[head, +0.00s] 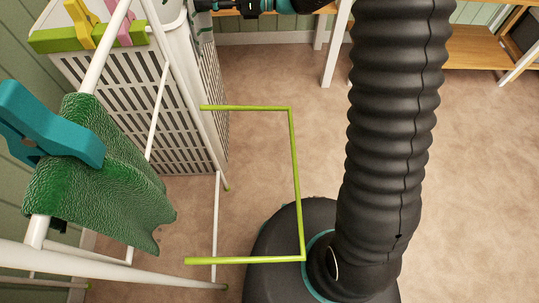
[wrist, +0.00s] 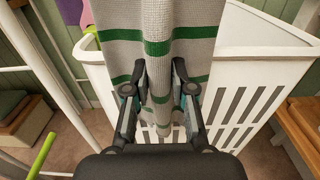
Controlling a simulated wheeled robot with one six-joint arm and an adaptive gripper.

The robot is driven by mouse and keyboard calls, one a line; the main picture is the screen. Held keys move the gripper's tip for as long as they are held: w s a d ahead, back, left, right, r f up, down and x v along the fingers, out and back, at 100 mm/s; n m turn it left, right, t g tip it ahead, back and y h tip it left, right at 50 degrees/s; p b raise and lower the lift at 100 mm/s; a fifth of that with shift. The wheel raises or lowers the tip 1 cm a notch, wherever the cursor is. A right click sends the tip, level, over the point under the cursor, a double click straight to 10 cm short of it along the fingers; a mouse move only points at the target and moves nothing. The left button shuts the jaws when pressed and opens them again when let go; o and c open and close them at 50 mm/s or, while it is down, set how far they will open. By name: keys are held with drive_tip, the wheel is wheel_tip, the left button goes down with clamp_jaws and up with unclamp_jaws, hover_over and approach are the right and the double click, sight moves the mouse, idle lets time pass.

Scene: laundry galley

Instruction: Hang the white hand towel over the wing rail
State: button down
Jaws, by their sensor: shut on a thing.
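A lime-green U-shaped rail (head: 295,180), which looks like the wing rail, sticks out from the white drying rack in the head view and is bare. A lime-green bar end (wrist: 43,155) shows at lower left in the wrist view, apart from the towel.
The white slotted hamper (wrist: 240,80) also shows in the head view (head: 135,110). A green towel (head: 110,185) hangs on the white rack (head: 130,280), held by a teal clip (head: 50,125). Yellow and pink clips (head: 80,22) sit nearby.

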drive_tip(key=d+p, duration=0.1)
drive_tip(key=d, duration=0.8)
drive_tip(key=shift+w, duration=0.25)
idle(0.5)
